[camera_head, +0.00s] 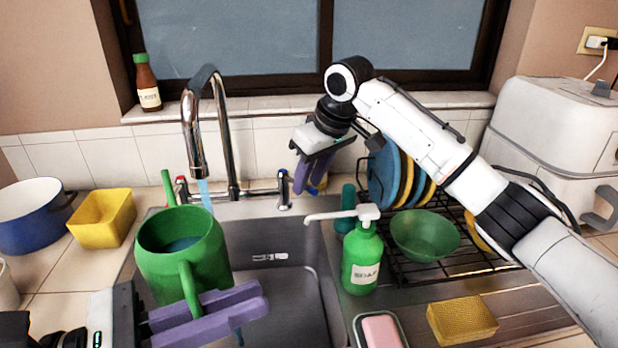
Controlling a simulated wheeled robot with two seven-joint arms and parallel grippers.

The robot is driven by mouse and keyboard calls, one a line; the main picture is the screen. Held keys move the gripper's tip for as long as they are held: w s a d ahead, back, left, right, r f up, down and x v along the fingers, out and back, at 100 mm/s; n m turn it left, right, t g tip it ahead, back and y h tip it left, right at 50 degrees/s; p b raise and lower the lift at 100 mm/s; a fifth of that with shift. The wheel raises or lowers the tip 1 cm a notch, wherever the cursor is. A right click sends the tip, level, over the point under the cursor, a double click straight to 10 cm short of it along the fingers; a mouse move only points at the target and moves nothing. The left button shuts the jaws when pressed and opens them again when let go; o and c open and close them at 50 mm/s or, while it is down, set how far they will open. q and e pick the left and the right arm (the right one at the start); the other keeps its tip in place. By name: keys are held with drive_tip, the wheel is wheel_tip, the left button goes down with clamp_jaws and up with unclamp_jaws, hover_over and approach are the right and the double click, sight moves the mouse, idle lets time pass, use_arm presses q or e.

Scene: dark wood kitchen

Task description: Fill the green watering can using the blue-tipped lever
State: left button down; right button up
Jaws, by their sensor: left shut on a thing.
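The green watering can (208,252) is upright over the left part of the sink. My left gripper (212,312) is shut on its handle, with purple fingers around it. Bluish water shows inside the can. The chrome faucet (192,135) has a blue water stream (205,195) below its spout, at the can's far rim. The blue-tipped lever (283,188) is on the right of the faucet base, and the red-tipped lever (182,188) is on the left. My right gripper (308,186) is just right of the blue-tipped lever, pointing down; its finger gap is unclear.
A soap bottle (362,262) stands at the sink's right edge, its nozzle pointing left. Right of it are a green bowl (425,236), a plate rack (455,262) and a yellow sponge (462,320). A yellow container (103,220) and blue pot (35,225) stand left.

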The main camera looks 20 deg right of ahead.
drive_tip(key=shift+c, duration=0.2)
clamp_jaws()
drive_tip(key=shift+a, duration=0.15)
drive_tip(key=shift+s+a+m+h, duration=0.15)
drive_tip(key=shift+a+m+h, duration=0.5)
drive_tip(key=shift+a+m, duration=0.9)
drive_tip(key=shift+s+a+m+h, duration=0.1)
drive_tip(key=shift+a+m+h, duration=0.75)
drive_tip(key=shift+m, duration=1.1)
drive_tip(key=shift+a, duration=0.2)
drive_tip(key=shift+o, duration=0.2)
unclamp_jaws()
